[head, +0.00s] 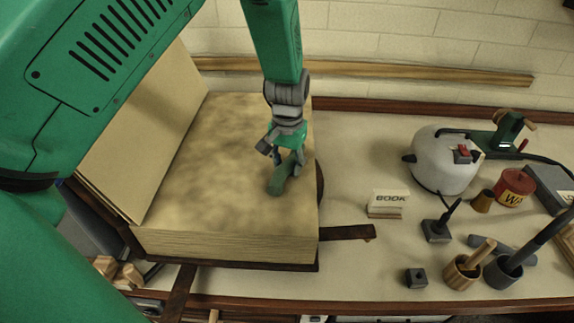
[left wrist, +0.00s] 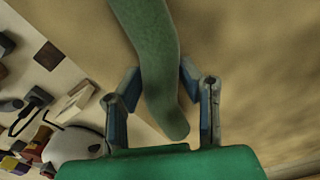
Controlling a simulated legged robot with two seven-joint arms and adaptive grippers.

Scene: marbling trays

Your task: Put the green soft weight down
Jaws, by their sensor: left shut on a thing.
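The green soft weight (head: 279,181) is a long, limp green roll. In the left wrist view the weight (left wrist: 155,50) runs between the two fingers of my left gripper (left wrist: 160,74), with one end hanging past them toward the palm. In the head view my left gripper (head: 286,158) is shut on it above the right part of the page of a thick open book (head: 215,170). I cannot tell whether the weight's lower end touches the page. My right gripper is not in view.
The book lies on a dark wooden cradle (head: 345,232). The page around the weight is clear.

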